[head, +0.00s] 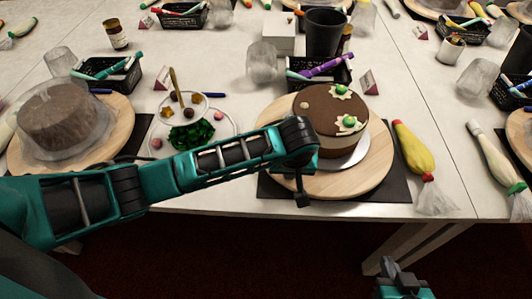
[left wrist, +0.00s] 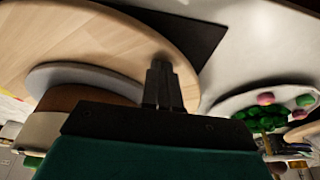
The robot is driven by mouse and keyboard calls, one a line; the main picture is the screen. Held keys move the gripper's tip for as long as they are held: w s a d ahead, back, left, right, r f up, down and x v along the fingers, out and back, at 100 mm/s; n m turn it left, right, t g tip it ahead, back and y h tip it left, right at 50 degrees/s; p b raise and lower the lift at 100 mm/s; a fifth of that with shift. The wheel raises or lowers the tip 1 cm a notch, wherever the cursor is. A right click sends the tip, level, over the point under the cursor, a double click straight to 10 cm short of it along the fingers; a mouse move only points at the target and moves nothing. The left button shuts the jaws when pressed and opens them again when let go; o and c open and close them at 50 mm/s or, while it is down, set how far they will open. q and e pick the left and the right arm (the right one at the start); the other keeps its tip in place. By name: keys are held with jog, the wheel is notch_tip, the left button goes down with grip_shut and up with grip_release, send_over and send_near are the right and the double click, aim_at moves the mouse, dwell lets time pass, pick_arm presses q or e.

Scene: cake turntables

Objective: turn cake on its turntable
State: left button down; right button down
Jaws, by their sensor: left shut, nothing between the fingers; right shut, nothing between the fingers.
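A round layered cake (head: 318,104) with a brown top, pale sides and star-shaped decorations with green centres sits on a silver board on a round wooden turntable (head: 372,165). My left gripper (head: 302,198) is shut and empty, pointing down at the front-left edge of the turntable; its arm hides part of the cake and the turntable's left side. In the left wrist view the shut fingers (left wrist: 163,85) lie over the turntable's rim (left wrist: 120,40), beside the cake's board (left wrist: 75,72); whether they touch is unclear. My right gripper (head: 398,270) is shut and empty, low in front of the table.
A dark mat (head: 398,188) lies under the turntable. A plate of sweets and green ribbon (head: 190,136) is to the left, with a covered brown cake (head: 62,115) beyond it. A yellow piping bag (head: 415,150) lies to the right. Pen baskets and cups stand behind.

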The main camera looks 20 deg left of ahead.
aim_at(340, 187)
pick_arm(q)
jog(key=shift+s+d, duration=0.2)
jog(key=shift+d, duration=1.4)
jog(key=shift+s+d, duration=0.2)
jog(key=shift+d, duration=1.35)
jog(key=d, duration=0.2)
jog(key=w+d, duration=0.1)
jog(key=d, duration=0.3)
jog(key=shift+w+b, duration=0.25)
jog(key=shift+b, duration=0.05)
jog(key=shift+d, duration=0.1)
jog(key=shift+r+p, duration=0.3)
jog(key=shift+r, duration=1.15)
